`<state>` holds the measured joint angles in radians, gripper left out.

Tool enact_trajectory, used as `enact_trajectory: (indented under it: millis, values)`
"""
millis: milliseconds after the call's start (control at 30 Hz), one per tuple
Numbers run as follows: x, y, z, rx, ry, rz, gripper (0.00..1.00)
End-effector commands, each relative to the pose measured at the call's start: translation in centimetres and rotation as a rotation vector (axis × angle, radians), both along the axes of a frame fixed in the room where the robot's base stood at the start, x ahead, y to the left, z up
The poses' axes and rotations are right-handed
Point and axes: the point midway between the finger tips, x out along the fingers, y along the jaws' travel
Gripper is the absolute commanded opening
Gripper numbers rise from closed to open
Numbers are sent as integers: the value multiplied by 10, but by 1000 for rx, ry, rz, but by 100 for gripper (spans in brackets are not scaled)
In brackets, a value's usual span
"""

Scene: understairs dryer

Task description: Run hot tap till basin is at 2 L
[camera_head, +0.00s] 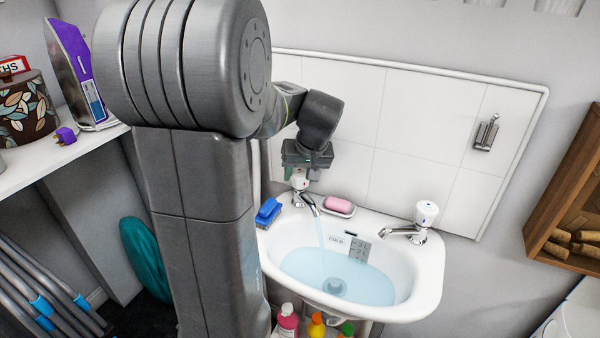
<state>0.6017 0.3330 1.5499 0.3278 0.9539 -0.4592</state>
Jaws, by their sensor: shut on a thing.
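The white basin (430,285) is on the tiled wall and holds pale blue water (372,286). The left tap (306,201), with a white handle bearing a reddish mark, pours a thin stream into it. My gripper (302,174) points down over this tap and is shut on its handle; the fingers are small and partly hidden by the wrist. The right tap (407,233) has a white handle with a bluish mark and shows no stream. A small grey marked plate (359,251) is on the basin's back inner wall; its markings are too small to read.
A pink soap in a dish (339,206) sits between the taps. A blue brush (268,212) lies on the left rim. Several bottles (288,322) stand below the basin. A wooden rack (562,215) is at right. My arm covers the left-centre view.

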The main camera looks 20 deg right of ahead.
Motion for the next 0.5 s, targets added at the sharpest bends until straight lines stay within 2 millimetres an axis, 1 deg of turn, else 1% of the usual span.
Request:
enact_trajectory:
  millis: [133,167,200,267,500]
  values:
    - [0,0,0,-1,1,0,21]
    - [0,0,0,-1,1,0,46]
    - [0,0,0,-1,1,0,54]
    - [0,0,0,-1,1,0,66]
    - [0,0,0,0,0,-1,66]
